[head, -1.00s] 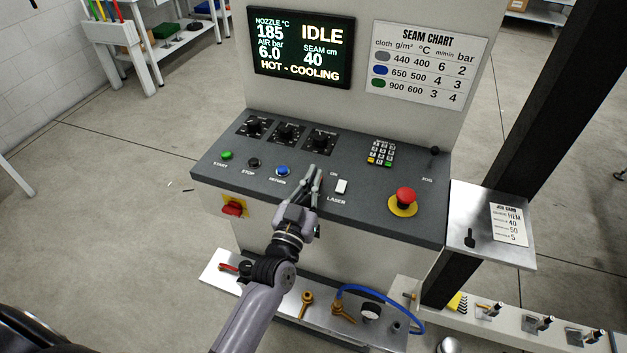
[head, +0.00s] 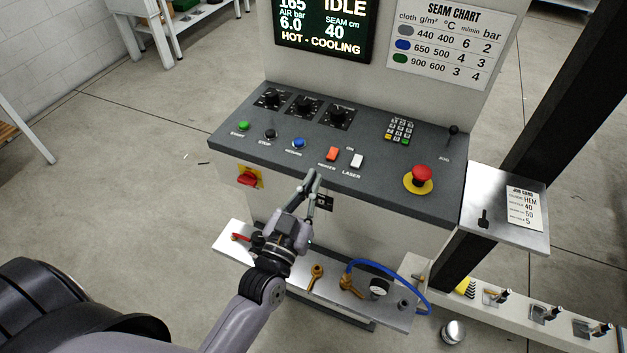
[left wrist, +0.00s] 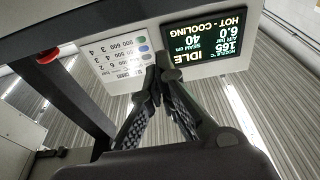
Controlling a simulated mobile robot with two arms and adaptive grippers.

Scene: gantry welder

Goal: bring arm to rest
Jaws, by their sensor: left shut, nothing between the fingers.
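My left gripper (head: 311,180) is shut and empty in the head view. Its fingertips are in front of the front edge of the grey control panel (head: 290,160), below the orange-red rocker switch (head: 332,154) and the white laser switch (head: 357,161). In the left wrist view my left gripper (left wrist: 157,68) points up with its fingertips together, and the screen (left wrist: 210,45) and seam chart (left wrist: 122,62) show upside down behind it. The screen (head: 322,28) reads IDLE and HOT - COOLING, nozzle 165. My right gripper is not in view.
The lower shelf (head: 228,241) carries a red-handled valve, brass fittings, a gauge (head: 379,287) and a blue hose (head: 412,283). A red emergency button (head: 421,175), a metal side plate (head: 510,212) and a black post (head: 545,130) stand to the right.

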